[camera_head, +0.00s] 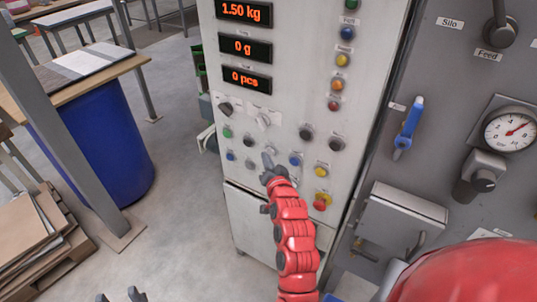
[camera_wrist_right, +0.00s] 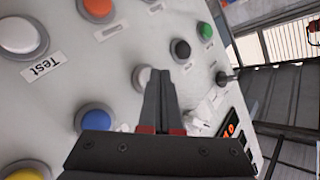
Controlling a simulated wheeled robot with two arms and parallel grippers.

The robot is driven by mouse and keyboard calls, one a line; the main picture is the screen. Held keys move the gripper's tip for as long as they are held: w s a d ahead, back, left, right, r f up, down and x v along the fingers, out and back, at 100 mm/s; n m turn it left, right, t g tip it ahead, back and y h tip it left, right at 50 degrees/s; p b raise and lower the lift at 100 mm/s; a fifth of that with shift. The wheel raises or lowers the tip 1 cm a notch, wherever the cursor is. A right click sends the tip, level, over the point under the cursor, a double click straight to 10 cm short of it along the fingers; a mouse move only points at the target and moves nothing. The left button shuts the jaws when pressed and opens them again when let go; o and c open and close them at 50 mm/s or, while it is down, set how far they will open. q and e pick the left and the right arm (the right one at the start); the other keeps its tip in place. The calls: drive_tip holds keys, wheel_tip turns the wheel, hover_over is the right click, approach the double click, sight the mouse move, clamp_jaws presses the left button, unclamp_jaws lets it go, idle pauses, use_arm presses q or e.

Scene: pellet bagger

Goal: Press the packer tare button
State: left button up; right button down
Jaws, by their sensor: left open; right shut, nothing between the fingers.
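The packer's pale control panel (camera_head: 285,100) fills the middle of the head view, with several small push buttons in its lower half. My right gripper (camera_head: 267,158) is shut and empty, its fingertips close to the panel among these buttons. In the right wrist view the shut fingers (camera_wrist_right: 160,78) point at a white button (camera_wrist_right: 142,77), which they partly cover. I cannot tell whether they touch it. No tare label is readable, so I cannot tell which button is tare. My left gripper (camera_head: 122,296) is open at the bottom edge, far from the panel.
Displays above the buttons read 1.50 kg (camera_head: 244,11), 0 g (camera_head: 245,47) and 0 pcs (camera_head: 246,78). In the wrist view, a blue button (camera_wrist_right: 96,117) and black button (camera_wrist_right: 180,49) flank the fingers. A blue drum (camera_head: 105,140) stands left.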

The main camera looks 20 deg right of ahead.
drive_tip(key=shift+w+d+b, duration=0.15)
drive_tip(key=shift+d+b, duration=0.1)
drive_tip(key=shift+b, duration=0.05)
idle(0.5)
drive_tip(key=shift+a+r, duration=0.1)
drive_tip(key=shift+s+a+p, duration=0.45)
drive_tip(key=shift+a, duration=0.1)
drive_tip(key=s+a+p, duration=0.3)
drive_tip(key=a+p, duration=0.1)
drive_tip(key=shift+s+a, duration=0.35)
idle(1.0)
